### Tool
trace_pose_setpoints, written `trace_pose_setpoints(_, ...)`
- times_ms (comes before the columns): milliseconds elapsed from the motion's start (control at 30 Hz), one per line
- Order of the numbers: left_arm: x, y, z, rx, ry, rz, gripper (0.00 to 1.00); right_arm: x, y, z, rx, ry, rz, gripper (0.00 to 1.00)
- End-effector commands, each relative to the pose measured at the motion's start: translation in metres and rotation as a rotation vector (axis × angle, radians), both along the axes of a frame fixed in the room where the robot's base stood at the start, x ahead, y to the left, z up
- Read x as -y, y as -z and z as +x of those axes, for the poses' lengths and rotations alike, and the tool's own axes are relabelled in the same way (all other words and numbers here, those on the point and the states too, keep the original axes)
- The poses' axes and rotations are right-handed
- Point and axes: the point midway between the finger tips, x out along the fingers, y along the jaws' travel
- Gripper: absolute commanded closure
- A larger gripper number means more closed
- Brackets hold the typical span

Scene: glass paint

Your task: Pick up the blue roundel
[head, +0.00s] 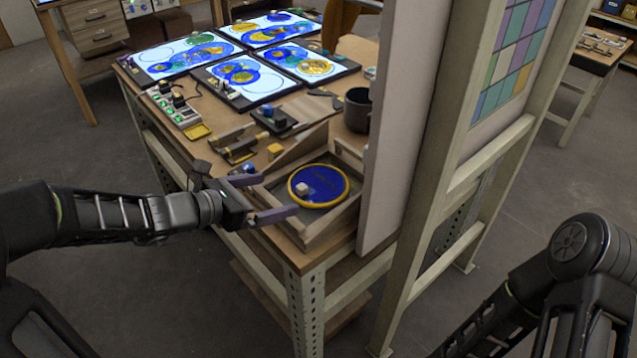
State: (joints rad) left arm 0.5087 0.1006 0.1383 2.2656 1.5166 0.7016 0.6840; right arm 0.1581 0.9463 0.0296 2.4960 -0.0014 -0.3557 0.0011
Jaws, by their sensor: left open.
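The blue roundel (327,184) is a round blue disc with a yellow rim. It lies in a shallow wooden tray (318,234) at the near corner of the workbench.
A tall pale panel in a frame (412,120) stands close on the tray's right. A dark pot (357,110) stands behind the tray. Lit panels with coloured glass (183,56), a switch box (175,108) and several tools fill the bench further back.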

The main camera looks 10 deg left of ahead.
Motion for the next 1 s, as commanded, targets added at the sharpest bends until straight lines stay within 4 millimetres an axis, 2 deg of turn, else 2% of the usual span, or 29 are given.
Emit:
trace_pose_setpoints(300,0.016,0.01,0.018,-0.001,0.002,0.0,0.0,0.0,0.002,0.0,0.001,0.001,0.0,0.64)
trace_pose_setpoints(667,0.019,0.012,0.022,-0.001,0.003,0.0,0.0,0.0,0.001,0.0,0.001,0.001,0.0,0.64)
trace_pose_setpoints(1000,0.045,0.03,0.052,-0.002,0.002,-0.001,0.0,0.0,-0.001,0.0,0.001,0.001,0.0,0.64)
